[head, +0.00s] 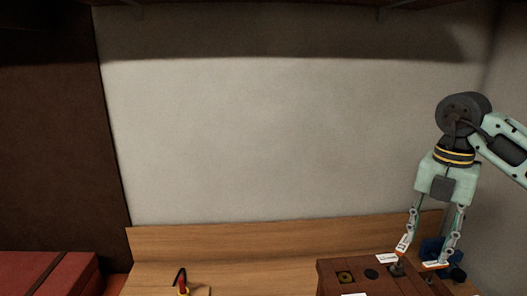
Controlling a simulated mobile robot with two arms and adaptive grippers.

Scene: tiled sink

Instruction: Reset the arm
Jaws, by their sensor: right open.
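My right gripper (420,256) comes in from the right edge on a pale green arm and points down. Its two fingers are spread apart, with orange and white tips. The fingertips are low, over the right part of a brown wooden box (325,275). My left gripper is not in view.
White labels lie on the box, which the bottom edge cuts off. A blue object (432,246) is behind the right finger. A red-and-black tool (182,281) lies on the wooden counter (245,275). A red block (50,272) is at left. The wall above is clear.

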